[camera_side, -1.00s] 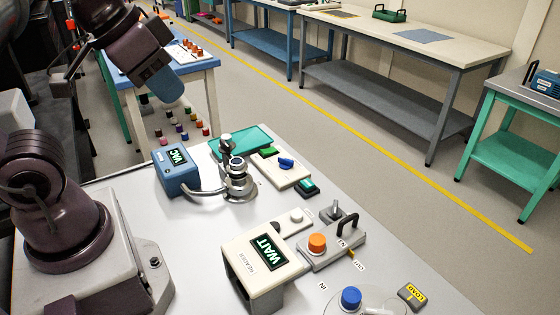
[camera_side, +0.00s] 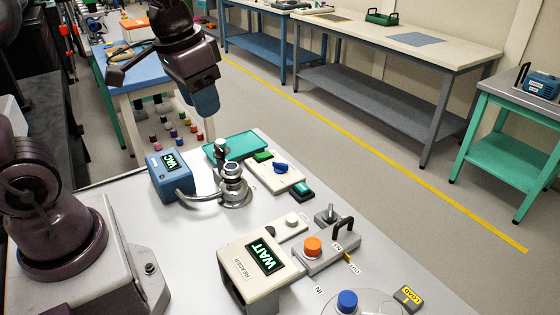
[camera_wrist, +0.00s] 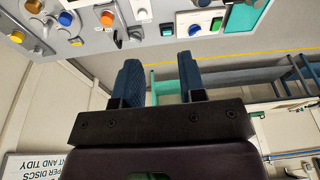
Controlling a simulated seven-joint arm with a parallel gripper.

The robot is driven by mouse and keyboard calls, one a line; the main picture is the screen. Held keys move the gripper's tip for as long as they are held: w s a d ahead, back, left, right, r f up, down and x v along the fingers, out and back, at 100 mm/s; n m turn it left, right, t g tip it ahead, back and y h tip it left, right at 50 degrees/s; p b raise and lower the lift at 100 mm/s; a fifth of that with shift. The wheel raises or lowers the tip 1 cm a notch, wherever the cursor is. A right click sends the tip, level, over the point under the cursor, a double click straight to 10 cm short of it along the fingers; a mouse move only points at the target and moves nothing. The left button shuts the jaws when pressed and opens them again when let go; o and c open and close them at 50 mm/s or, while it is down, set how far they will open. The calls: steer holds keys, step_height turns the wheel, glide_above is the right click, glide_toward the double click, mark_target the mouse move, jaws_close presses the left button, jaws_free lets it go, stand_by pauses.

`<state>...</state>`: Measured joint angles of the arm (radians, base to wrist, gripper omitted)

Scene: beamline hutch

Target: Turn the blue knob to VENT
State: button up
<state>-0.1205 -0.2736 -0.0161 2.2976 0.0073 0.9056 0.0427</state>
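The blue knob (camera_side: 281,168) sits on a cream panel (camera_side: 292,178) near the far edge of the grey-white table, between a green button (camera_side: 262,155) and a teal-green block (camera_side: 302,189). I cannot read a VENT mark. In the wrist view the blue knob (camera_wrist: 194,30) is small, near the top edge. My gripper (camera_side: 206,110) hangs in the air above and left of the panel in the side view, apart from the knob. In the wrist view its two blue fingers (camera_wrist: 158,65) stand apart with nothing between them.
A blue VAC box (camera_side: 171,178) and a metal fitting with a hose (camera_side: 234,185) stand left of the panel. A teal tray (camera_side: 236,146) lies behind the fitting. The WAIT reader (camera_side: 250,265), an orange cap (camera_side: 313,246) and another blue cap (camera_side: 347,300) are nearer the camera.

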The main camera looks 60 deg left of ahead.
steer(key=w+a+f+m+g, duration=0.1)
steer(key=w+a+f, duration=0.25)
steer(key=w, duration=0.25)
steer(key=w+a+f+m+g, duration=0.1)
steer(key=w+a+f+m, duration=0.1)
steer(key=w+f, duration=0.25)
steer(key=m, duration=1)
glide_above(280, 163)
step_height(280, 163, down, 9)
step_height(280, 163, down, 12)
steer(key=shift+r, duration=0.2)
steer(key=shift+c, duration=0.4)
jaws_close()
